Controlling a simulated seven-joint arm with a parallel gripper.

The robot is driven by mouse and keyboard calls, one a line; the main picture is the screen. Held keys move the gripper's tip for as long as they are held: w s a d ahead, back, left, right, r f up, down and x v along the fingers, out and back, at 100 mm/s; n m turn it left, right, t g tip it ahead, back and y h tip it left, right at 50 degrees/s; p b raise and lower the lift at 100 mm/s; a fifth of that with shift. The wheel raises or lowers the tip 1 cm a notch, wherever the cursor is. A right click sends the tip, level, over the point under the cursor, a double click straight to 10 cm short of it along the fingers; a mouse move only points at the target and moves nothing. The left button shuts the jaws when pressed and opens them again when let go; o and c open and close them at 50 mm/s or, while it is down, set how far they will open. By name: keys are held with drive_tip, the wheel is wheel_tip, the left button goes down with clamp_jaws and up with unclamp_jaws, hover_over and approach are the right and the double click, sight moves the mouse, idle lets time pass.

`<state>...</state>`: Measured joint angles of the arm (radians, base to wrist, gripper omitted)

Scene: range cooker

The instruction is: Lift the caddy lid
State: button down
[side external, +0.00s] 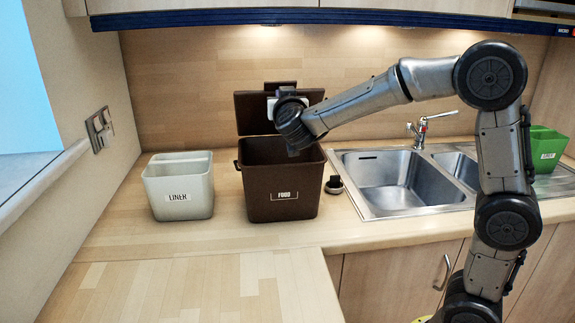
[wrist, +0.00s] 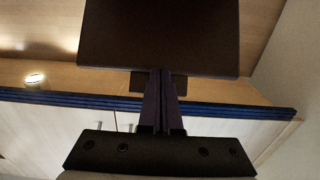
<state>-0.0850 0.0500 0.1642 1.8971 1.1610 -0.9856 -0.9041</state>
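The brown caddy (side external: 282,190), labelled "FOOD", stands on the worktop with its mouth uncovered. In the wrist view the lid (wrist: 160,35) is a dark panel filling the upper middle. My gripper (wrist: 160,75) has its two fingers together, pointing at the lid's near edge with nothing visible between them.
A pale bin (side external: 180,188) labelled "LINER" stands left of the caddy. A small dark object (side external: 334,185) lies to its right, beside the steel sink (side external: 390,180) and tap (side external: 421,130). A green container (side external: 545,150) is at far right. The front left worktop is clear.

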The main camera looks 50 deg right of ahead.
sight(281, 85)
drive_tip(key=shift+w+d+r, duration=0.55)
drive_tip(key=shift+w+d, duration=0.15)
drive_tip(key=shift+w+d+r, duration=0.55)
drive_tip(key=shift+w+d, duration=0.25)
drive_tip(key=shift+d, duration=0.05)
drive_tip(key=shift+w+d, duration=0.1)
drive_tip(key=shift+w, duration=0.05)
drive_tip(key=shift+w+d+r, duration=0.3)
drive_tip(key=shift+w+d, duration=0.55)
drive_tip(key=shift+w+d, duration=0.1)
drive_tip(key=shift+d, duration=0.05)
drive_tip(key=shift+x, duration=0.95)
drive_tip(key=shift+w+r, duration=0.1)
drive_tip(key=shift+r, duration=0.1)
